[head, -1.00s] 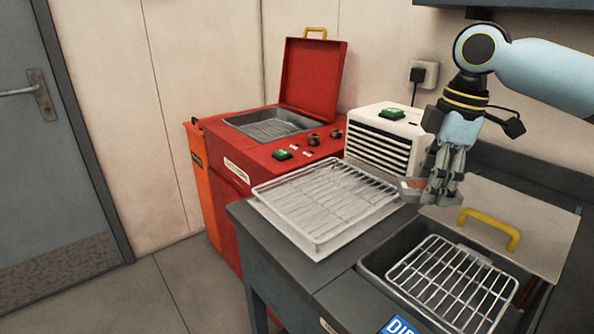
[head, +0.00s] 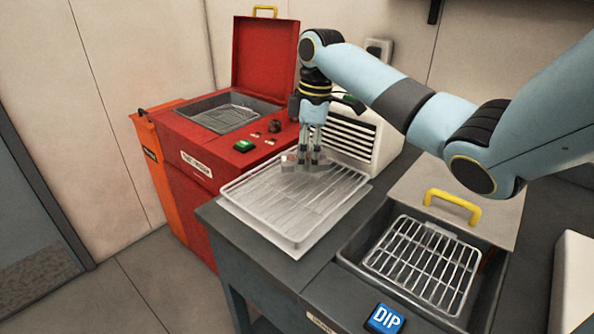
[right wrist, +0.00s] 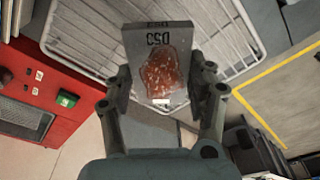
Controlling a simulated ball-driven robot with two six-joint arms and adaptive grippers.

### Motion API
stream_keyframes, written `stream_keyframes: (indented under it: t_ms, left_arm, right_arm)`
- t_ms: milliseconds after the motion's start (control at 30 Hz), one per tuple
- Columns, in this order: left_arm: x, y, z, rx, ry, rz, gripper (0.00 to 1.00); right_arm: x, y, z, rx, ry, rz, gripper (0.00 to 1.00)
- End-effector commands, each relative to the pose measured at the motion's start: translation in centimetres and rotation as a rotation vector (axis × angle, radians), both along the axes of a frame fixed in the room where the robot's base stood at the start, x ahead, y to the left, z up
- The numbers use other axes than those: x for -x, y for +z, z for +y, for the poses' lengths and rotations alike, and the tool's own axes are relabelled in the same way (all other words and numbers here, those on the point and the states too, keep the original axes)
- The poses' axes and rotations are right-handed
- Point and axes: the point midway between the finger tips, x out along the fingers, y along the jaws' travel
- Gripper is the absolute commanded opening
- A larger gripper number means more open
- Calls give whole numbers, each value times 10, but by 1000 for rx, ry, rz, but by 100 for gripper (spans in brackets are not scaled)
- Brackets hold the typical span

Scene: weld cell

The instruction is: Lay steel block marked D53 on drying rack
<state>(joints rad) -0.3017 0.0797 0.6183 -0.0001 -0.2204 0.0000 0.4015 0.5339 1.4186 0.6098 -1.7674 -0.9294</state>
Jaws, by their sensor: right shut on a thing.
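The steel block (right wrist: 145,45) is grey with a rust-brown patch and dark lettering that looks like D53, upside down in the right wrist view. My right gripper (head: 312,165) is shut on it, one finger on each side. In the head view a small part of the block (head: 289,158) shows beside the fingers, over the back part of the drying rack. The drying rack (head: 262,207) is a wire grid on a pale tray at the bench's left end; it also shows behind the block in the right wrist view (right wrist: 85,38). I cannot tell whether block and wires touch. My left gripper is out of view.
A red machine (head: 190,165) with a raised lid stands left of the bench. A white louvred unit (head: 352,135) is close behind the rack. At right is a sunken basin with a wire basket (head: 420,262) and a yellow-handled lid (head: 475,190). The rack's wires look bare.

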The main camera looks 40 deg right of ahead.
Motion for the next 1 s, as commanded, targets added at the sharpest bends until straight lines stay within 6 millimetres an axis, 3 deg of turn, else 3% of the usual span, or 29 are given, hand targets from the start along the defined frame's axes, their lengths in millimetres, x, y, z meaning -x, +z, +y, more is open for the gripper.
stream_keyframes:
  t_ms: [167, 500, 900, 933, 1000]
  left_arm:
    - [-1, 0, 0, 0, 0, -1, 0]
    - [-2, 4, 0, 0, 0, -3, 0]
    - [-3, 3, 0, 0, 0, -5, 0]
    - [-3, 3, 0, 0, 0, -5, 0]
    - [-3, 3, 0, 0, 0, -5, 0]
  right_arm:
    - [-16, -8, 7, 1, 0, -3, 0]
    - [-16, -46, 8, 1, -1, -1, 0]
    - [-16, -52, 7, 3, 0, -3, 0]
    - [-15, -53, 7, 3, -1, 0, 58]
    - [-15, -53, 7, 3, -1, 0, 67]
